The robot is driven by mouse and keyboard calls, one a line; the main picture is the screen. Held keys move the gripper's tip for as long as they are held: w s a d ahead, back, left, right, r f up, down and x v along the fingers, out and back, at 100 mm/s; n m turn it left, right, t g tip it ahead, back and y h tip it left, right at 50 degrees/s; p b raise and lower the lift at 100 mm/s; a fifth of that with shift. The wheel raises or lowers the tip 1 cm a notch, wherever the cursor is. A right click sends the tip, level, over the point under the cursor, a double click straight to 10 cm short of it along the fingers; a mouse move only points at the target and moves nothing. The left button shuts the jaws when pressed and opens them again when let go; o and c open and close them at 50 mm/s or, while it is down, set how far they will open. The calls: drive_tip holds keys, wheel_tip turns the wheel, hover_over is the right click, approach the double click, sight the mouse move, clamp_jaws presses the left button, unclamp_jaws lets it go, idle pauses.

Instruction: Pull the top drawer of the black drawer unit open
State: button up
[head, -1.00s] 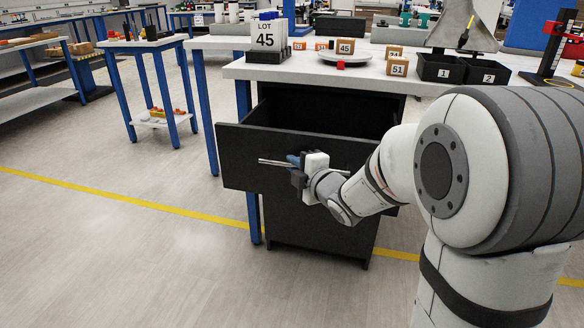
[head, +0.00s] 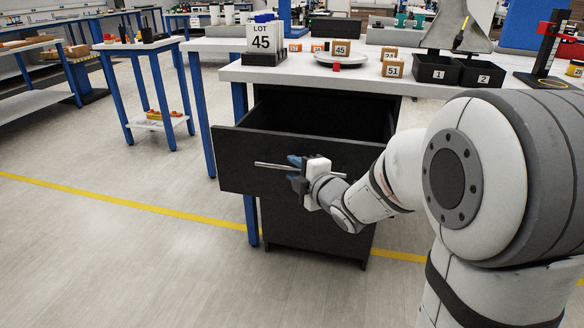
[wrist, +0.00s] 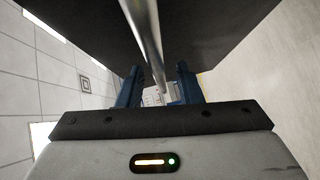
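The black drawer unit (head: 315,228) stands under the white-topped table. Its top drawer (head: 232,158) is pulled far out, with its dark inside showing from above. The silver bar handle (head: 268,165) runs across the drawer front. My gripper (head: 296,166) is at the middle of this handle, with blue fingers. In the wrist view the fingers of my gripper (wrist: 159,80) stand apart, with gaps beside the handle bar (wrist: 145,30), so it looks open. The drawer front (wrist: 215,35) fills the top of that view. Whether a finger touches the bar is hard to tell.
The table top (head: 300,72) holds a LOT 45 sign (head: 261,42), numbered boxes, a round plate (head: 338,60) and black bins (head: 437,70). A blue-legged side table (head: 140,48) stands at the left. The floor in front of the drawer is clear.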

drive_tip(key=f+p+v, duration=0.1)
drive_tip(key=v, duration=0.5)
drive_tip(key=shift+s+r, duration=0.15)
drive_tip(key=shift+r, duration=0.3)
drive_tip(key=shift+d, duration=0.1)
drive_tip(key=s+d+r+m+g+h+p, duration=0.2)
drive_tip(key=s+d+r+m+h+p, duration=0.15)
drive_tip(key=r+m+p, duration=0.45)
drive_tip(key=s+d+r+m+g+h+p, duration=0.3)
drive_tip(key=d+r+m+h+p, duration=0.25)
drive_tip(key=p, duration=0.45)
drive_tip(key=s+a+r+m+g+p, duration=0.1)
drive_tip(key=s+r+m+g+p, duration=0.2)
drive_tip(key=s+r+p, duration=0.3)
drive_tip(key=s+a+r+m+g+y+p, duration=0.1)
drive_tip(key=s+r+m+g+p, duration=0.3)
drive_tip(key=s+p, duration=0.3)
drive_tip(key=s+r+m, duration=0.1)
drive_tip(key=s, duration=0.2)
drive_tip(key=shift+a+r+y, duration=0.2)
drive_tip(key=shift+r+y, duration=0.1)
drive_tip(key=shift+r, duration=0.05)
